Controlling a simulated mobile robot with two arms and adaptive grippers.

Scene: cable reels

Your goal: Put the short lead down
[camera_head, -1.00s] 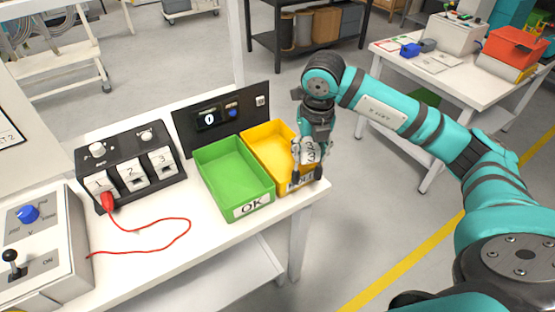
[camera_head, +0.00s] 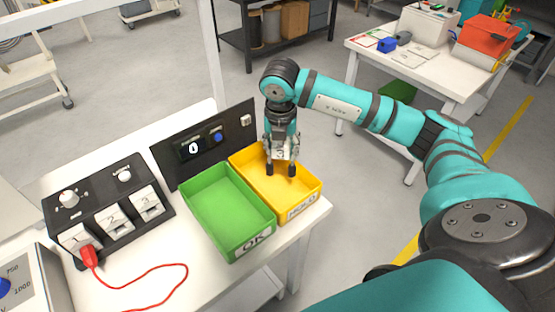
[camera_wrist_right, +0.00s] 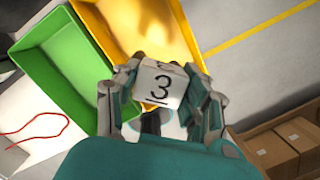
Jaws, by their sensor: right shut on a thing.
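My right gripper (camera_head: 281,170) is shut on a white block marked 3 (camera_wrist_right: 160,86), held between its fingers. In the head view it points down over the yellow HOLD tray (camera_head: 303,209); whether the block touches the tray floor I cannot tell. A red lead (camera_head: 158,268) lies loosely on the white table, its red plug at the socket marked 1 of a black box (camera_head: 95,202). Part of the lead also shows in the right wrist view (camera_wrist_right: 36,120). My left gripper is not in view.
A green OK tray (camera_head: 228,210) stands left of the yellow tray. The table's front edge lies just before the trays. A second table (camera_head: 440,69) stands at the back right.

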